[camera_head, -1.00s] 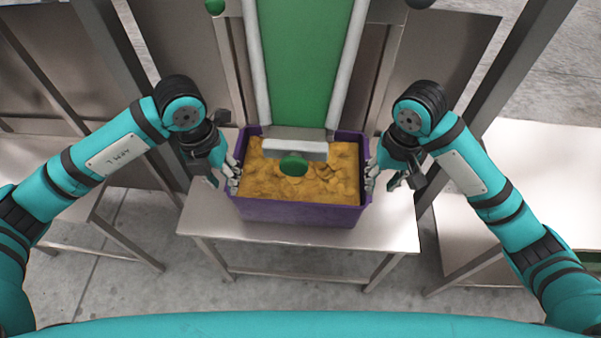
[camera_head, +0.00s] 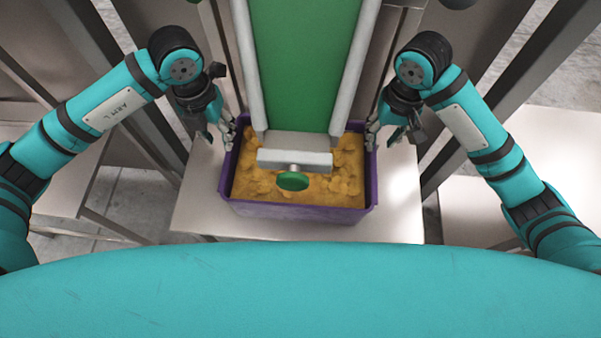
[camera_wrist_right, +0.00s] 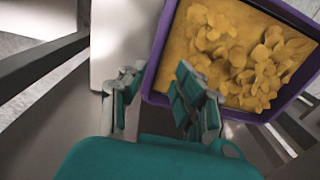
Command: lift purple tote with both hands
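The purple tote (camera_head: 300,212) stands on a pale metal table and is filled with yellow-orange chips (camera_head: 330,185); it also shows in the right wrist view (camera_wrist_right: 158,62). My left gripper (camera_head: 218,135) is open beside the far part of the tote's left wall. My right gripper (camera_head: 390,135) is open at the far part of the right wall. In the right wrist view my gripper (camera_wrist_right: 158,100) has its fingers spread near a tote corner, one finger outside and one overlapping the chips. I cannot tell whether either gripper touches the tote.
A green conveyor (camera_head: 303,60) with pale side rails ends above the tote's far part. A green round knob (camera_head: 293,181) on its end hangs over the chips. The table (camera_head: 400,205) has bare surface on both sides. Metal posts stand behind both arms.

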